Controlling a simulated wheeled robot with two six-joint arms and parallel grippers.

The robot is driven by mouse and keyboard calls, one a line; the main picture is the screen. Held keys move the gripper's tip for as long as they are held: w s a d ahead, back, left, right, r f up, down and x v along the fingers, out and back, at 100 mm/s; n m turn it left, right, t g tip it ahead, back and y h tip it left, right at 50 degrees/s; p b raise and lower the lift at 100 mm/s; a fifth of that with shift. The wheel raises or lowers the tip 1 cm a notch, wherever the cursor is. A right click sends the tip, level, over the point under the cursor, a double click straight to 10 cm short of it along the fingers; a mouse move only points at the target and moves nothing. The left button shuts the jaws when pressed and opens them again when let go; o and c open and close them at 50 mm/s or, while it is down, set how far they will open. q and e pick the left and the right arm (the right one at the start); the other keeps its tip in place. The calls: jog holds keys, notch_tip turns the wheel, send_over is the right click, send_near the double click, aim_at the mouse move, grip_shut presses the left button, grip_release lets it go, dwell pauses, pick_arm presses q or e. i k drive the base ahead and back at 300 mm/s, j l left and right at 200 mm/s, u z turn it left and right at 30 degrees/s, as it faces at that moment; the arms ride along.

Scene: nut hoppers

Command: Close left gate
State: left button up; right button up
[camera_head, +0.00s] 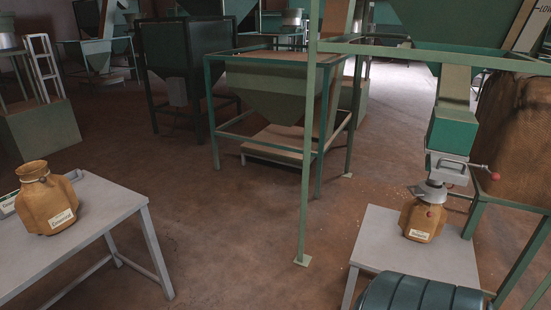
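One hopper outlet shows, at the right: a green chute (451,131) with a grey metal gate housing (447,168) below it. A lever with a red knob (494,176) sticks out to the right of the housing. I cannot tell whether this gate is open or shut, or whether it is the left gate. A labelled brown sack (422,220) stands right under the spout on a grey table. A second labelled brown sack (46,200) stands upright, open at the top, on the left table; no gate shows above it. Neither of my grippers is in view.
The left table (110,204) and the right table (380,240) stand apart with bare floor between. A green frame post (306,180) rises between them. A dark green ridged object (420,292) fills the bottom right. Another hopper (277,92) stands behind.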

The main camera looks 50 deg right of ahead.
aim_at(449, 169)
jog(key=z, duration=2.85)
